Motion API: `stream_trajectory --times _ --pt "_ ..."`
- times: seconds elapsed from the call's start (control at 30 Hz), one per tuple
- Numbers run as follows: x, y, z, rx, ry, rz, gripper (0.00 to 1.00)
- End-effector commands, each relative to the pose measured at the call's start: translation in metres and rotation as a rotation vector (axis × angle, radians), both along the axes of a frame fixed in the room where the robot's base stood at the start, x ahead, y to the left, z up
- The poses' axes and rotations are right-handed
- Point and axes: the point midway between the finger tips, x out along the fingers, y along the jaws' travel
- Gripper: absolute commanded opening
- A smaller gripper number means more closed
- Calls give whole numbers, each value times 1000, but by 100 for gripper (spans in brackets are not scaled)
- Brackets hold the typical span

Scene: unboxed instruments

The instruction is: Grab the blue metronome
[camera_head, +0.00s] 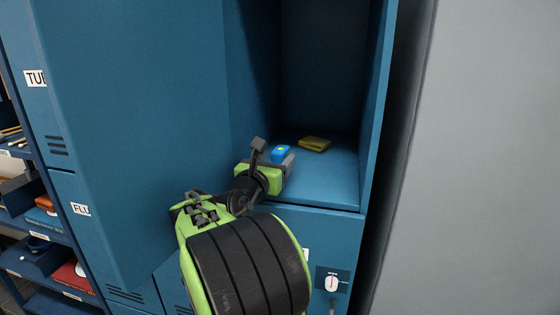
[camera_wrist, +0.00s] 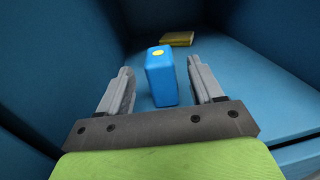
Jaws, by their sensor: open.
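The blue metronome (camera_wrist: 161,82) is a small upright blue block with a yellow dot on top. It stands on the floor of an open blue locker compartment. In the wrist view it is between and slightly beyond the two grey fingers of my gripper (camera_wrist: 162,88), which are apart with a gap on each side. In the head view the metronome (camera_head: 280,153) shows just past my gripper (camera_head: 284,161), partly hidden by it. My gripper is open and empty.
A flat yellow object (camera_head: 314,144) lies deeper in the compartment, behind the metronome; it also shows in the wrist view (camera_wrist: 177,39). The compartment's left wall (camera_head: 250,75) is close to my gripper. Bare compartment floor (camera_head: 325,180) lies to the right.

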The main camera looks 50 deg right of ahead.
Motion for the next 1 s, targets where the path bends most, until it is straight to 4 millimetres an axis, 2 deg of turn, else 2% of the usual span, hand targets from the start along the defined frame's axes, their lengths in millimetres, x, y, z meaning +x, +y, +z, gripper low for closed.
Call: stream_trajectory --times 0.4,0.63,1.0 --pt "17 -59 -1 0 -1 -2 66" --pt "19 -61 -2 1 -1 1 66" --pt "19 -61 -2 1 -1 1 9"
